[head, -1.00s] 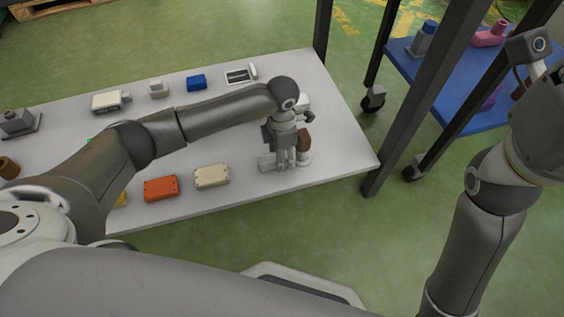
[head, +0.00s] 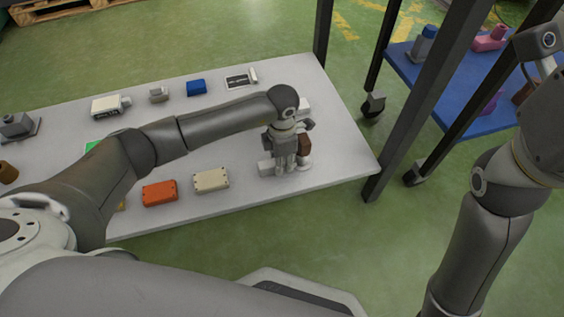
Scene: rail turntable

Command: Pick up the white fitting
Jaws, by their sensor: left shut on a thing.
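My left gripper (head: 286,167) points down over the right end of the grey-white table (head: 235,130). Its fingers are shut on a pale piece that I take to be the white fitting (head: 266,168). The piece shows to the left of the fingers, low near the tabletop; the fingers hide its middle. I cannot tell whether it touches the table. A brown part (head: 305,145) stands close behind the fingers on the right. My right arm is at the right edge, and its gripper is not in view.
An orange box (head: 160,193) and a cream box (head: 211,180) lie left of the gripper. A white block (head: 304,106), a blue block (head: 196,87) and a white device (head: 110,105) sit farther back. A dark post (head: 418,110) and a blue-topped cart (head: 460,95) stand to the right.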

